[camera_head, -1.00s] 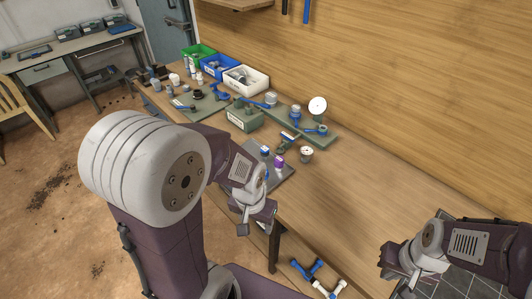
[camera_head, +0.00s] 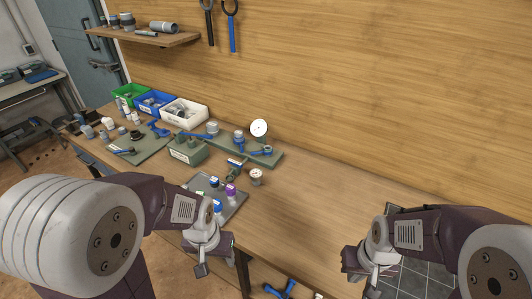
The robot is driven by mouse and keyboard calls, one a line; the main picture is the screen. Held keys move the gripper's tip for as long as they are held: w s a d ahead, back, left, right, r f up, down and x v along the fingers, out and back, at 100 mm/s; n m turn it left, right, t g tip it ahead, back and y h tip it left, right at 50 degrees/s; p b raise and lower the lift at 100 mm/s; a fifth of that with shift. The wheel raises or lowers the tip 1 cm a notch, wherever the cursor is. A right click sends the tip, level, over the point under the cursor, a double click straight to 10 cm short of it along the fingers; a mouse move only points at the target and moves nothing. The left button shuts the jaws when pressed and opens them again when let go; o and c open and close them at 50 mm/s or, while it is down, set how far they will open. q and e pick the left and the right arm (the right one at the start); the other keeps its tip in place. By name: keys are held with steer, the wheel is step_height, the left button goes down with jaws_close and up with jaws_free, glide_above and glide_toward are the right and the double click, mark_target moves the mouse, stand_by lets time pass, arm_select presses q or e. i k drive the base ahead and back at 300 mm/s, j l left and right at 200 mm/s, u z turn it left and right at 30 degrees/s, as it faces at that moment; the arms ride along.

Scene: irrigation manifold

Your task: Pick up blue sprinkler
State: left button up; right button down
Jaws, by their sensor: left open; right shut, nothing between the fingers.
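A dark grey tray (camera_head: 236,206) lies near the front edge of the wooden workbench. On it stand small parts with coloured tops: a blue-topped one (camera_head: 217,206), a second blue-topped one (camera_head: 214,182) and a purple-topped one (camera_head: 230,189). Which of the blue parts is the sprinkler, I cannot tell at this size. My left gripper (camera_head: 215,256) is open and empty, in front of the tray by the bench edge; its arm hides part of the tray. My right gripper (camera_head: 361,271) is shut and empty at the lower right, away from the parts.
Behind the tray are a green box (camera_head: 187,153), a green board with pipe fittings (camera_head: 266,158) and a white round-topped part (camera_head: 259,128). Green, blue and white bins (camera_head: 184,112) stand further back. The bench right of the tray (camera_head: 310,205) is clear. Blue pipework (camera_head: 281,289) shows low at the front.

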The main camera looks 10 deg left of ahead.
mark_target(214, 181)
steer(key=i+j+z, duration=0.1)
steer(key=j+z, duration=0.7)
steer(key=j, duration=0.15)
steer(key=j+z, duration=0.45)
steer(key=k+j+z, duration=0.15)
steer(key=j+z, duration=0.25)
steer(key=j, duration=0.15)
steer(key=k+j+z, duration=0.2)
steer(key=j+z, duration=0.2)
steer(key=k+j+z, duration=0.25)
steer(key=j+z, duration=0.15)
